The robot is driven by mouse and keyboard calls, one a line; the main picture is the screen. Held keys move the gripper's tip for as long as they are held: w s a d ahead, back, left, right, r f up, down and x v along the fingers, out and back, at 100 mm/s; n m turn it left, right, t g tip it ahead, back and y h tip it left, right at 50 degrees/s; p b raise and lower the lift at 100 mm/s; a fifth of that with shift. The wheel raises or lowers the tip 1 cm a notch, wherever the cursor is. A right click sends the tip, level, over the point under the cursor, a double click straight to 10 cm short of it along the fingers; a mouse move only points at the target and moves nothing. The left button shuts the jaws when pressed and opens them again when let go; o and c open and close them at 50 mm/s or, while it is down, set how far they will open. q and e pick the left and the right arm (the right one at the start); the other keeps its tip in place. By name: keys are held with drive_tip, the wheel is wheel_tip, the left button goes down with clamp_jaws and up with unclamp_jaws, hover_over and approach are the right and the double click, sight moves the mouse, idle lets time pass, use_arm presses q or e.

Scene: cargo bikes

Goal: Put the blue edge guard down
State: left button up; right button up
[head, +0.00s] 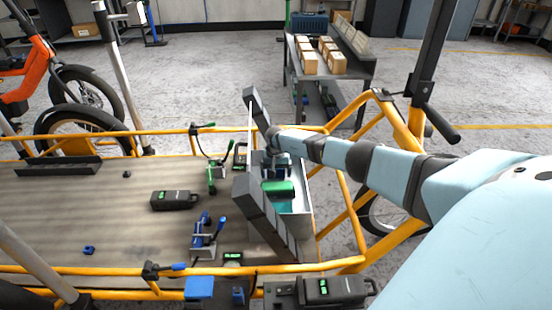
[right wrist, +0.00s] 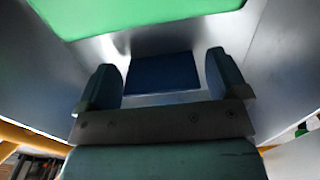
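My right gripper (head: 279,173) reaches down into a grey metal bin (head: 296,236) at the right end of the cargo bed. In the right wrist view its two fingers (right wrist: 164,82) stand wide apart. A dark blue flat piece (right wrist: 162,73), likely the blue edge guard, shows between and beyond the fingertips, with small gaps to each finger; I see no grip on it. In the head view the arm and gripper mostly hide it. A green piece (head: 278,188) is beside the gripper and fills the top of the wrist view (right wrist: 130,12). My left gripper is not in view.
Dark grey long strips stand along the bin's left side (head: 262,215). Black battery-like boxes (head: 174,200) (head: 334,290), a blue clamp (head: 207,237) and a blue plate (head: 199,287) are nearby. Yellow rails (head: 120,277) edge the bed. The bed's left part is fairly clear.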

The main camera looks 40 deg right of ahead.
sight(276, 179)
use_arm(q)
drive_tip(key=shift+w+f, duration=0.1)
use_arm(e)
drive_tip(key=shift+o, duration=0.2)
drive_tip(key=shift+r, duration=0.1)
wheel_tip(276, 179, up, 4)
drive_tip(key=shift+d+r+p, duration=0.1)
drive_tip(key=shift+r+p, duration=0.05)
drive_tip(key=shift+p, duration=1.05)
use_arm(q)
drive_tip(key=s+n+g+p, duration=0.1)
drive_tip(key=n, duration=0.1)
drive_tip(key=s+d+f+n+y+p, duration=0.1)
drive_tip(key=p, duration=0.1)
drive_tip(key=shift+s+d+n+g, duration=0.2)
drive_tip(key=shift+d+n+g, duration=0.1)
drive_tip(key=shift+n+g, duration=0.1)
use_arm(e)
wheel_tip(276, 179, up, 8)
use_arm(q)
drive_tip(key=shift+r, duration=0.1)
